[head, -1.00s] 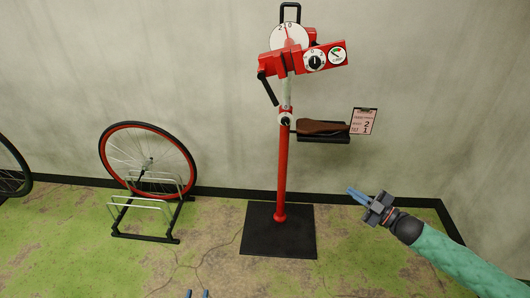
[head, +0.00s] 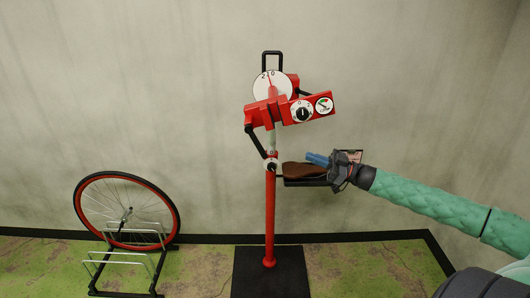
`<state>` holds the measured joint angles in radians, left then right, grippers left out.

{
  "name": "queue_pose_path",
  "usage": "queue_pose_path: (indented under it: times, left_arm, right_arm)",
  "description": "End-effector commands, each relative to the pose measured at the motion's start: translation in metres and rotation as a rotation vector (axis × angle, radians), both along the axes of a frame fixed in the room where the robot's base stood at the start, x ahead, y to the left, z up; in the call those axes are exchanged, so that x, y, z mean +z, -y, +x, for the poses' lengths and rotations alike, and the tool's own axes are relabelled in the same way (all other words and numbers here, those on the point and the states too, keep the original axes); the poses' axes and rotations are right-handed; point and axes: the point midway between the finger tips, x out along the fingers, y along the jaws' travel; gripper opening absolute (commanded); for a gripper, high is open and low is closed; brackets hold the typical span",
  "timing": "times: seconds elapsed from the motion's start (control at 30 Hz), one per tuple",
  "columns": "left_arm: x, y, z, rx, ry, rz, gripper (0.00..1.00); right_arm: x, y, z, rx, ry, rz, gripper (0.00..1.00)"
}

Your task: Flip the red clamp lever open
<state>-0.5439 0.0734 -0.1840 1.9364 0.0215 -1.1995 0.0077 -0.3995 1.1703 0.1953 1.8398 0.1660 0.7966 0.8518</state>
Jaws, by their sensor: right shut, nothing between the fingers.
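The red clamp head (head: 262,113) sits at the top of a red repair stand post (head: 270,215), slightly tilted. A black bar (head: 256,142) hangs from its left end, angled down to the right. I cannot clearly make out a separate red lever on the head. My right gripper (head: 318,160) is shut and empty, its blue fingers pointing left. It appears over the brown saddle on the side tray, below and right of the clamp head and apart from it. My left gripper is out of view.
A round white dial (head: 272,87) stands behind the head, and a knob (head: 302,111) and gauge (head: 324,105) are on its right arm. The brown saddle (head: 302,169) lies on the tray. A wheel in a rack (head: 127,210) stands at left. The wall is behind.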

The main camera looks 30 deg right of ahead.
Motion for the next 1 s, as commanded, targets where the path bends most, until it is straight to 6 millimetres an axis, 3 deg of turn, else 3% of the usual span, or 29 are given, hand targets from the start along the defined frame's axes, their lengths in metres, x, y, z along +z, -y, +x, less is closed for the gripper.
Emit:
queue_pose_path:
  times: [0.13,0.67,1.0]
  left_arm:
    - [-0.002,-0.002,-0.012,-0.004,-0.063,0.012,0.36]
    - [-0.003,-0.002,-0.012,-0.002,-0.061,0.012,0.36]
    - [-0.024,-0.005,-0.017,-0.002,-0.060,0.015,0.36]
  right_arm:
    - [0.002,-0.002,-0.004,0.050,-0.051,0.060,0.00]
    - [0.003,-0.003,-0.003,0.059,-0.076,0.081,0.00]
    - [0.012,-0.020,0.012,0.060,-0.074,0.080,0.00]
